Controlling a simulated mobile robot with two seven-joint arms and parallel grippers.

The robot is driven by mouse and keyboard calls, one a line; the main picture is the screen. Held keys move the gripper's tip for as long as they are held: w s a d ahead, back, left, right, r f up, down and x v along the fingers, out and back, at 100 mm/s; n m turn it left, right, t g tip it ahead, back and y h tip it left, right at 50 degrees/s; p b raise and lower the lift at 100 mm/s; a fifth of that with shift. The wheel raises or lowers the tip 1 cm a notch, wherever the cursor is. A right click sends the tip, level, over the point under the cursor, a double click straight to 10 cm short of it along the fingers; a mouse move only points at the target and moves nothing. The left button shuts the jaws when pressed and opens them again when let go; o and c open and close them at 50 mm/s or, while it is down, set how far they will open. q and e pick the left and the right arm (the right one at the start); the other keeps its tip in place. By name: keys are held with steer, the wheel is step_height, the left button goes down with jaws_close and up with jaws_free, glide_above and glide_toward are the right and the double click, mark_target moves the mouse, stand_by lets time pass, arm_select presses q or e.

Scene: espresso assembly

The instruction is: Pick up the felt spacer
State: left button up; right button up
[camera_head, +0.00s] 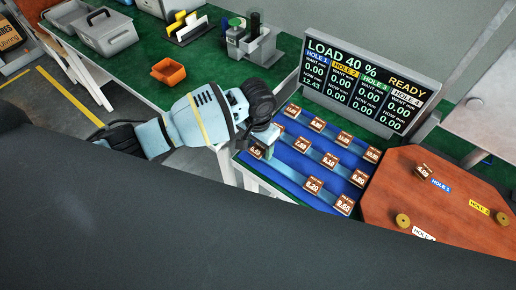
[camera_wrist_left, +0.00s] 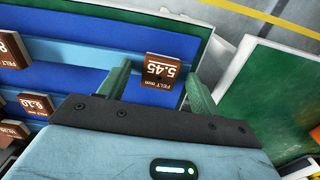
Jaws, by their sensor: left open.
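Several brown felt spacers with white number labels stand in rows on a blue rack (camera_head: 290,163). The spacer marked 5.45 (camera_wrist_left: 162,70) is at the rack's near left corner; in the head view it (camera_head: 256,150) is partly hidden by my gripper. My left gripper (camera_wrist_left: 158,73) is open, with one green finger on each side of the 5.45 spacer. I cannot tell whether the fingers touch it. In the head view my left gripper (camera_head: 263,142) points down at that corner. My right gripper is not in view.
A display board (camera_head: 367,85) reading "LOAD 40 % READY" stands behind the rack. A red-brown table (camera_head: 400,185) at right has hole labels, brass pieces and another spacer (camera_head: 423,171).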

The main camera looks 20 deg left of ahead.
mark_target(259, 151)
arm_select(q)
steer(key=c, duration=1.1)
steer(key=shift+r, duration=0.1)
